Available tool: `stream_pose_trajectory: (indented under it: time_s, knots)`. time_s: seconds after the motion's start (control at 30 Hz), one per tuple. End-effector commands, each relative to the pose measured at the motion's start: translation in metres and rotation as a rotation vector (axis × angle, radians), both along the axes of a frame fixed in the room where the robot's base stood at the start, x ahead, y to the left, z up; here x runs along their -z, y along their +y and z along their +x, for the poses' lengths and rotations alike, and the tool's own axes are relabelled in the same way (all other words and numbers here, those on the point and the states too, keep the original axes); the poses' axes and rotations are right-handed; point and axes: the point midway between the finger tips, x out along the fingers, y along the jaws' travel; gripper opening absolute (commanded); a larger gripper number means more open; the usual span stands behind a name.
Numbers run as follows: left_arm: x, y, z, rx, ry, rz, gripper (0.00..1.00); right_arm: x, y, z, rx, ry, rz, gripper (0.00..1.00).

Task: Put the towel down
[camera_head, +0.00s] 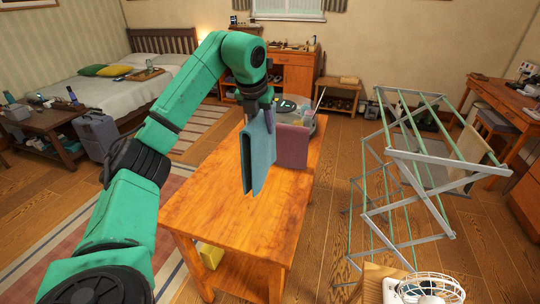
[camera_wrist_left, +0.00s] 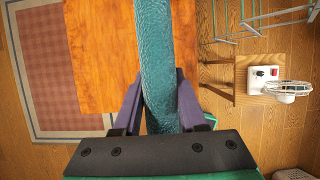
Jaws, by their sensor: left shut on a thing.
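A folded teal towel (camera_head: 257,150) hangs from my left gripper (camera_head: 268,105) over the wooden table. In the left wrist view the towel (camera_wrist_left: 158,60) runs between the two fingers of the left gripper (camera_wrist_left: 160,105), which are shut on it. The towel's lower edge is close to the table top (camera_head: 225,215); I cannot tell whether it touches. My right gripper does not show in either view.
A mauve cloth-like item (camera_head: 292,147) stands behind the towel on the table, with a grey round container (camera_head: 300,105) beyond it. The table's front is bare. A drying rack (camera_head: 410,165) stands to the right, and a small fan (camera_head: 425,290) at the lower right.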

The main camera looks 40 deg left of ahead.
Motion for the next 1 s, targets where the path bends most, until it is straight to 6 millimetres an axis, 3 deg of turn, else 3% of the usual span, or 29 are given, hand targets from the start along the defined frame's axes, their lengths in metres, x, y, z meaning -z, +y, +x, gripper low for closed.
stream_pose_trajectory:
  time_s: [0.43, 0.77, 0.97, 1.0]
  knots:
    - [0.133, 0.000, -0.002, 0.000, 0.008, 0.001, 0.00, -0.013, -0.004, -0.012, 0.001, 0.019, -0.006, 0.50]
    - [0.191, -0.001, -0.002, 0.001, 0.005, -0.001, 0.00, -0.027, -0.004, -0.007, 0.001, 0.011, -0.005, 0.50]
    - [0.196, -0.001, -0.001, 0.001, 0.001, -0.001, 0.00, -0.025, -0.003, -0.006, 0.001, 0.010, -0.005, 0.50]
    - [0.197, 0.000, -0.001, 0.001, 0.002, 0.000, 0.45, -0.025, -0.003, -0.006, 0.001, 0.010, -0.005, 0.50]
